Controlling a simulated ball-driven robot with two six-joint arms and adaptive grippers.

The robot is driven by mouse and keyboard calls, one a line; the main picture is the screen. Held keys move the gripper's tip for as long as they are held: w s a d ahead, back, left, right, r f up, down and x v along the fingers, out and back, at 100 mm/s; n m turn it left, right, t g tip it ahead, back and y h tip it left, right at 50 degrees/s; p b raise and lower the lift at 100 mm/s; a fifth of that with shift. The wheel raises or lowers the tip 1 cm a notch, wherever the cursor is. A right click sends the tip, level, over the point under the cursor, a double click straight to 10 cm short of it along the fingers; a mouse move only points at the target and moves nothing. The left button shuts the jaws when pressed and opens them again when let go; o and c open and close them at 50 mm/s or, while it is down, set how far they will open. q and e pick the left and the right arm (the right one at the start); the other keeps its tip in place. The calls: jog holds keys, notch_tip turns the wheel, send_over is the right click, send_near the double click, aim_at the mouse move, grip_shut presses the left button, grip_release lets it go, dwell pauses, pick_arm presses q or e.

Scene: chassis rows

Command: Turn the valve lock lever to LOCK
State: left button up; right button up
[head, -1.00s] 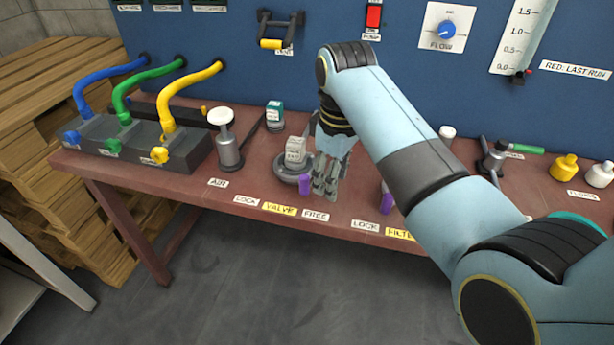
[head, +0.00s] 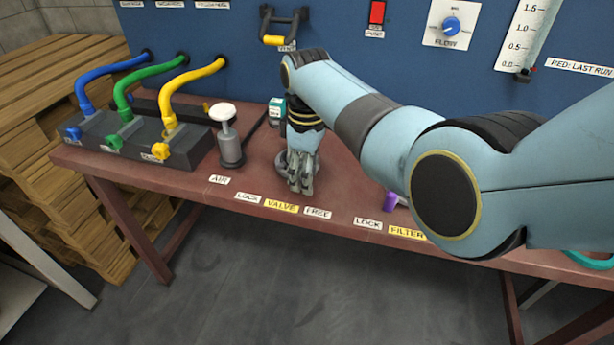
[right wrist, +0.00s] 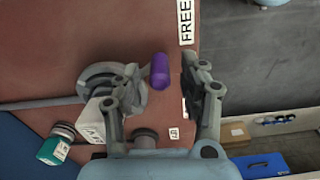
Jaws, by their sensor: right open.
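The valve lock's round grey base (head: 283,163) is on the red-brown bench, partly hidden behind my right gripper (head: 301,186) in the head view. In the right wrist view the valve lock (right wrist: 100,76) has a purple-tipped lever (right wrist: 160,70). The purple tip lies in the gap between the open fingers of my right gripper (right wrist: 165,85), nearer the left finger. I cannot tell whether a finger touches it. The LOCK label (head: 247,198), VALVE label (head: 282,206) and FREE label (head: 317,212) line the bench's front edge. My left gripper is not in view.
A grey pump with a white top (head: 229,140) stands left of the valve. Hoses run to a dark block (head: 130,140) further left. Another purple lever end (head: 390,201) shows near the FILTER label (head: 407,232). A teal-capped item (head: 276,108) is behind the valve.

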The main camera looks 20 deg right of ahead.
jog(key=shift+f, duration=0.25)
grip_shut()
dwell(0.3)
